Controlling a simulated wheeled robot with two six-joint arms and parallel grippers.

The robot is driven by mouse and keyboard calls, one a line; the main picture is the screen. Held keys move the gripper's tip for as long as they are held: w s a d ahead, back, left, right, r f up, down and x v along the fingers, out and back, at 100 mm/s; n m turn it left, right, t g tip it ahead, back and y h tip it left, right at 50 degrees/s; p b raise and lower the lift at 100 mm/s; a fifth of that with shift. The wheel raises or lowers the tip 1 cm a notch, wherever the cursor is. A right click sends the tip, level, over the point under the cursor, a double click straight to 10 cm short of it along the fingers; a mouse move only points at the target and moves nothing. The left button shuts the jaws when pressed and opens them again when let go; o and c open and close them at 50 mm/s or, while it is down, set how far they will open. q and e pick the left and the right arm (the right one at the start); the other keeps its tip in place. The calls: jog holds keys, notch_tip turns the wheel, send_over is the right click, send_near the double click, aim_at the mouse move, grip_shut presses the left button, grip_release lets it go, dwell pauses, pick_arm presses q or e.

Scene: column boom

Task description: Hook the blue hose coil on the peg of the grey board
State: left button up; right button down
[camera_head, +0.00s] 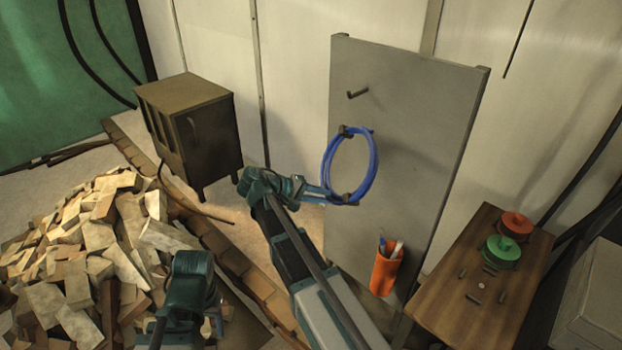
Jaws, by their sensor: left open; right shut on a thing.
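The blue hose coil (374,163) hangs upright in front of the grey board (425,150), with dark bands at its top and bottom. My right gripper (337,197) is shut on the coil at its lower edge. The dark peg (357,93) sticks out of the upper part of the board, above the coil. A gap shows between the peg and the coil's top, so the coil is not around this peg. My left gripper (217,322) is open and low at the bottom left, over the wood pile, away from the coil.
An orange cup (386,272) with pens is on the board's lower part. A wooden table (450,305) at right holds a green spool (502,251), an orange spool (515,224) and small parts. A dark cabinet (205,130) and a wood-block pile (85,260) are at left.

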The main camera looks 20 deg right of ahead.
jog(key=a+r+n+t+h+b, duration=0.1)
jog(key=a+r+n+t+h, duration=0.2)
jog(key=r+n+t, duration=0.3)
notch_tip(320, 180, up, 2)
jog(key=w+t, duration=0.1)
jog(key=t, duration=0.2)
jog(key=shift+a+r+b, duration=0.2)
jog(key=shift+r+b, duration=0.05)
jog(key=shift+b, duration=0.15)
jog(key=shift+d+t, duration=0.2)
jog(key=shift+t, duration=0.1)
jog(key=shift+s+d+x, duration=0.1)
jog(key=shift+s+x, duration=0.1)
jog(key=shift+x, duration=1.25)
jog(key=shift+s+d+x, duration=0.1)
jog(key=shift+s+x, duration=0.05)
jog(key=shift+x, duration=1.25)
jog(key=shift+s+d+x, duration=0.15)
jog(key=shift+s+x, duration=0.05)
jog(key=shift+x, duration=1.25)
jog(key=w+d+f+b, duration=0.2)
jog(key=d+f+b, duration=0.1)
jog(key=d, duration=0.3)
jog(key=shift+w+f, duration=0.25)
jog(key=shift+f, duration=0.05)
jog(key=shift+d+b, duration=0.15)
jog(key=shift+b, duration=0.15)
